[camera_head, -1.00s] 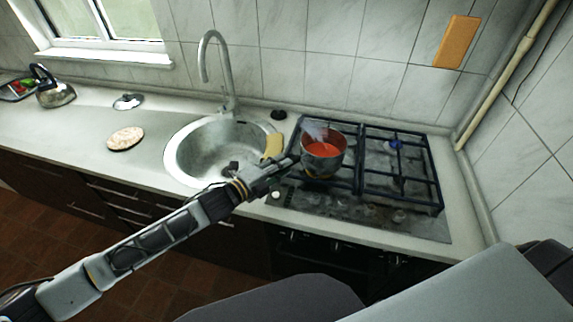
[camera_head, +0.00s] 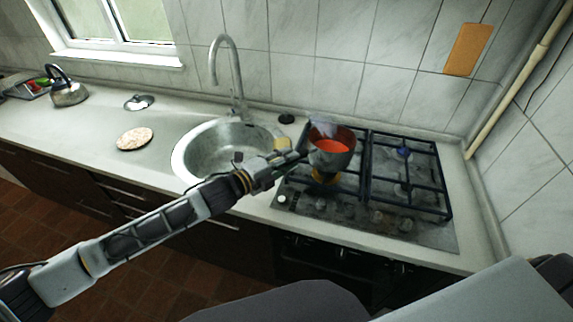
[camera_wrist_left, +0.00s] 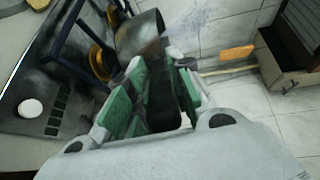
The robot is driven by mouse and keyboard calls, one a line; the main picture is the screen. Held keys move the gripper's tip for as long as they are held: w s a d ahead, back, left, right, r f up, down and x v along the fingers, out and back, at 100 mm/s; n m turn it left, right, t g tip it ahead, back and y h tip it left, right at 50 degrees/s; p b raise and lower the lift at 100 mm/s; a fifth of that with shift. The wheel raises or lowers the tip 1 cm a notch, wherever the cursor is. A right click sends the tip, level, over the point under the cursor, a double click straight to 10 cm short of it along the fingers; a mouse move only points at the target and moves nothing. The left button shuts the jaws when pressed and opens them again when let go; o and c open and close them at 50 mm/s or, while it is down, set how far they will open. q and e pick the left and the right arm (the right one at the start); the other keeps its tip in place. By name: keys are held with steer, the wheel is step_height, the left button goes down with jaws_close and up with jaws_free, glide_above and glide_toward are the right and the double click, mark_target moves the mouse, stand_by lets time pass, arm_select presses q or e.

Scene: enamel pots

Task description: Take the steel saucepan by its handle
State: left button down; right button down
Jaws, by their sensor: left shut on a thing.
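The steel saucepan (camera_head: 332,158) holds a red liquid and hangs a little above the left part of the hob, roughly level. It also shows at the top of the left wrist view (camera_wrist_left: 138,33). My left gripper (camera_head: 292,157) is at its left side, shut on the dark handle. In the left wrist view the handle (camera_wrist_left: 163,100) runs between the green-padded fingers of the gripper (camera_wrist_left: 160,72). The fingers hide part of the handle. My right gripper is not in view.
The hob (camera_head: 408,222) has black grates and an orange-yellow burner (camera_head: 325,177) below the pan. A sink with a tall faucet (camera_head: 222,60) is to the left. A kettle (camera_head: 67,92), a lid (camera_head: 139,102) and a round board (camera_head: 135,138) sit on the counter further left.

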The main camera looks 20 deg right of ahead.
arm_select(q)
step_height(320, 180, up, 2)
steer(key=shift+d+r, duration=0.1)
steer(key=shift+r, duration=1.75)
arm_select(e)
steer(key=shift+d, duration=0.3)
arm_select(q)
steer(key=shift+r, duration=0.1)
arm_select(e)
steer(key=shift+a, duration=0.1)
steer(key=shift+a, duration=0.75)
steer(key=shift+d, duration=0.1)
